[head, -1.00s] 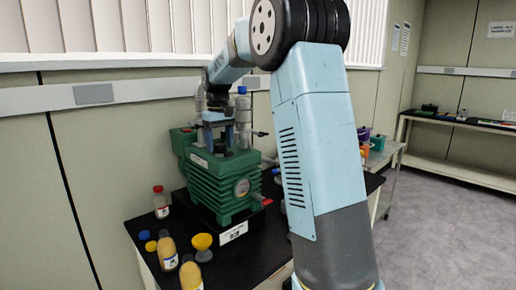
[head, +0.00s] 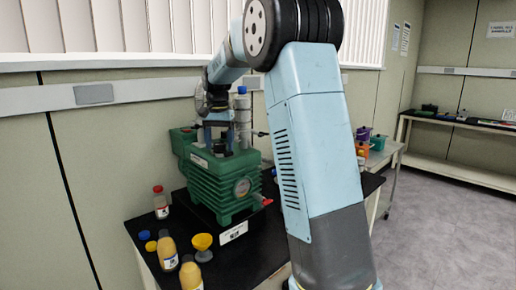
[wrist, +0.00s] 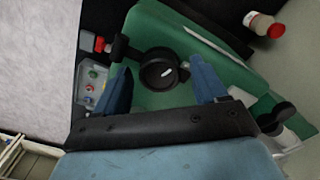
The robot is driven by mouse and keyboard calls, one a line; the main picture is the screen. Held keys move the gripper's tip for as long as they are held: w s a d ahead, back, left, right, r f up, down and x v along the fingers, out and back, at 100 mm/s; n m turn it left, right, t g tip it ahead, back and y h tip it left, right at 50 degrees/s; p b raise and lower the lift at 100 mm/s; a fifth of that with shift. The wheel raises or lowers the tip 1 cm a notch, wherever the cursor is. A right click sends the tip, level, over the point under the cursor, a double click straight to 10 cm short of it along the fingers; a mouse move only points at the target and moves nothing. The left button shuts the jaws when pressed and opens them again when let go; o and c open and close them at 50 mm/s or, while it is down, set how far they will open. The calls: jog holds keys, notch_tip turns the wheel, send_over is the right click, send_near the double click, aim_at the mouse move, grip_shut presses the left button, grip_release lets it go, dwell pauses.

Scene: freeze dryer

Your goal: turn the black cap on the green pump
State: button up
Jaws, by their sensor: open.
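The green pump (head: 222,190) stands on the black bench in the head view and fills much of the wrist view (wrist: 210,55). Its black cap (wrist: 160,72) is round and shows in the wrist view between my two blue fingertips. My gripper (wrist: 159,66) is open, with one finger on each side of the cap and a visible gap to it. In the head view my gripper (head: 217,145) is above the top of the pump, pointing down. Whether the fingers reach down to the cap's height I cannot tell.
A clear cylinder with a blue top (head: 242,115) rises behind the pump. A red-capped bottle (head: 161,203), yellow bottles (head: 167,253) and a yellow funnel (head: 202,243) stand left and in front. A black fitting with a red end (wrist: 103,45) sits beside the cap.

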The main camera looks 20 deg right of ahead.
aim_at(220, 144)
jog(key=m, duration=0.4)
jog(key=shift+w+f, duration=0.1)
jog(key=shift+a+m, duration=0.35)
jog(key=shift+m, duration=0.25)
jog(key=shift+d+m, duration=0.2)
jog(key=shift+m, duration=0.6)
jog(key=m, duration=1)
jog(key=shift+d, duration=0.1)
jog(key=m, duration=0.6)
jog(key=shift+r+m, duration=0.3)
jog(key=shift+r, duration=0.15)
notch_tip(220, 144, up, 13)
jog(key=s+f+n+t, duration=0.2)
jog(key=s+f+n, duration=0.1)
jog(key=s+n, duration=0.8)
jog(key=s+f+n+t, duration=0.2)
jog(key=s+f+n, duration=0.2)
jog(key=s+n, duration=0.7)
jog(key=s+d, duration=0.1)
jog(key=s, duration=0.6)
jog(key=shift+s+n+y, duration=0.3)
jog(key=shift+n, duration=0.1)
